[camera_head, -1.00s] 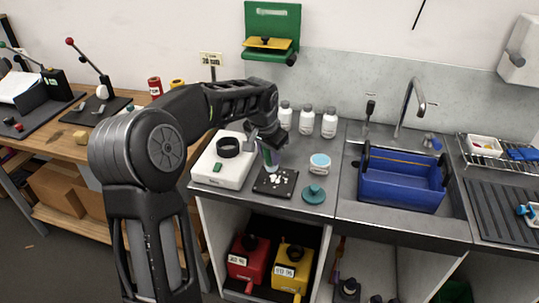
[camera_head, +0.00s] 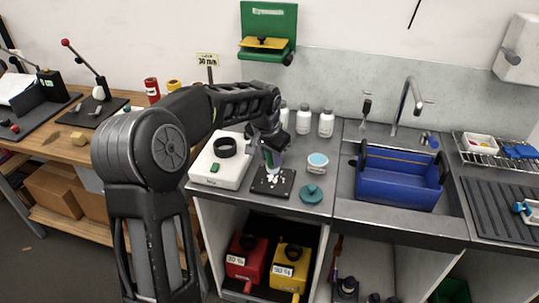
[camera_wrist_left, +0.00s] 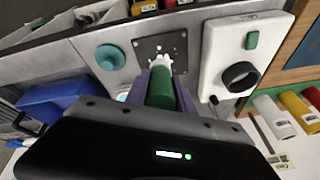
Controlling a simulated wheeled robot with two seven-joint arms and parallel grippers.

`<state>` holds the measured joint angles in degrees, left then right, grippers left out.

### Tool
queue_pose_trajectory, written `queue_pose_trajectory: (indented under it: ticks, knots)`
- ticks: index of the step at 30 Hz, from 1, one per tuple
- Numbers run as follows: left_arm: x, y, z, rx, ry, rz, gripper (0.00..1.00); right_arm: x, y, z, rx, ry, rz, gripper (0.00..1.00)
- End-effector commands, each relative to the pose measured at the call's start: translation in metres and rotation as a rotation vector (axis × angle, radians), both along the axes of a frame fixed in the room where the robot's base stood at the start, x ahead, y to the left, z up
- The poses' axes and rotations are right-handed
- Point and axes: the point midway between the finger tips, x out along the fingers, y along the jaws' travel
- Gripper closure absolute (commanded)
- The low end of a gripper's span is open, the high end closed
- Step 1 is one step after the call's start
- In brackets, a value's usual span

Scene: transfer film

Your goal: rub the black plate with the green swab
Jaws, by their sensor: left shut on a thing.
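The black plate (camera_head: 272,189) lies flat on the grey counter, with white patches on its surface. My left gripper (camera_head: 270,160) is over it, pointing down, shut on the green swab (camera_head: 268,157). In the left wrist view the green swab (camera_wrist_left: 163,88) sits between the two fingers, and its white tip reaches the near edge of the black plate (camera_wrist_left: 150,47). I cannot tell whether the tip presses on the plate. White specks and small holes show on the plate there. My right gripper is not in view.
A white device with a black ring (camera_head: 218,171) stands just left of the plate. A jar (camera_head: 317,163) and a teal round lid (camera_head: 312,193) are on the right. White bottles (camera_head: 304,120) stand behind. A blue bin (camera_head: 400,185) sits in the sink.

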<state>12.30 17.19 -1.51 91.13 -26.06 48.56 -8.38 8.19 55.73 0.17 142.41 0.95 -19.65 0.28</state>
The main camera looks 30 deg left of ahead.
Motion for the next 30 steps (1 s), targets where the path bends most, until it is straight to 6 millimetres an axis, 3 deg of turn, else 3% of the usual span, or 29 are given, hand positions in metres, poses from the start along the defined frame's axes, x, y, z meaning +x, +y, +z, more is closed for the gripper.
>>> queue_pose_trajectory:
  ticks: [1,3,15,30]
  knots:
    - [0.002,-0.003,0.010,0.000,0.000,-0.003,1.00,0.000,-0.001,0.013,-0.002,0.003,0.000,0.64]
    - [0.003,-0.004,0.010,0.000,0.002,-0.004,1.00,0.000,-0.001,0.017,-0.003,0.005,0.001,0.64]
    - [0.003,-0.003,0.003,0.002,0.001,-0.001,1.00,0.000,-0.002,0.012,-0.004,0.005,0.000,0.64]
    - [0.004,0.000,-0.039,0.001,0.001,0.000,1.00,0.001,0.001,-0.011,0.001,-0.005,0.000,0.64]
